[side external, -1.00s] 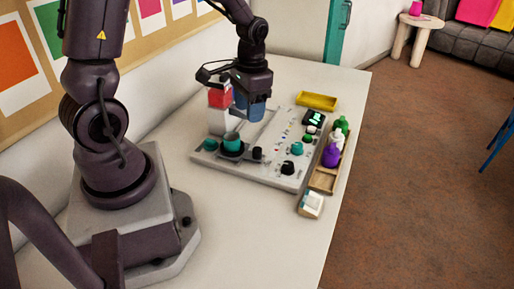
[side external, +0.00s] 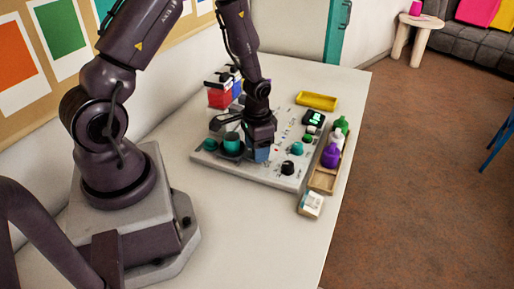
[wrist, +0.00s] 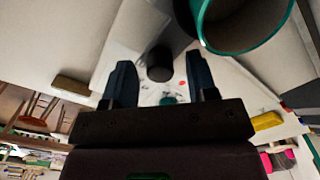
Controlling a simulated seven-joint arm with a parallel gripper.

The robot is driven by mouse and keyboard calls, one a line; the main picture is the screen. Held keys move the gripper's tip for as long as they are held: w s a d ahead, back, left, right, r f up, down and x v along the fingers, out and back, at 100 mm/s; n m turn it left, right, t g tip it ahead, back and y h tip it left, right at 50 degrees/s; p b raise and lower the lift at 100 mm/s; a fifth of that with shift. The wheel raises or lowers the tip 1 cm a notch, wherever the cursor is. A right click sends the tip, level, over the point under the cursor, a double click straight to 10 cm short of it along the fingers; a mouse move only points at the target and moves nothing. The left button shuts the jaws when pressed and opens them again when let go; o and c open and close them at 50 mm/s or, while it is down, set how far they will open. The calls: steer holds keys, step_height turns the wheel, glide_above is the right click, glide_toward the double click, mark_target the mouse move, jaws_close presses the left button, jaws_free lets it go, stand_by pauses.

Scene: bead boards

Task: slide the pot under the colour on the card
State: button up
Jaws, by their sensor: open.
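The pot is a teal cup (side external: 232,142) on a dark carriage at the near left end of the grey board (side external: 212,164). In the wrist view the pot (wrist: 240,28) is large at the upper right, outside my fingers. A black knob (wrist: 160,66) beside the pot shows between my two fingertips, with gaps on both sides. My gripper (side external: 262,153) is low over the board, just right of the pot, open; it hides the knob in the side view. Red (side external: 219,98) and blue (side external: 237,90) containers stand behind. I cannot tell which card is meant.
A teal knob (side external: 296,148) and a black knob (side external: 287,167) stand on the board near a small green-lit display (side external: 313,118). A wooden tray of bottles (side external: 323,179) lines the right edge.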

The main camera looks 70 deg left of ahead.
steer(key=shift+f, duration=0.25)
jaws_close()
steer(key=w+a, duration=1)
steer(key=shift+w+a, duration=0.15)
steer(key=shift+w, duration=0.05)
jaws_free()
steer(key=shift+r, duration=0.15)
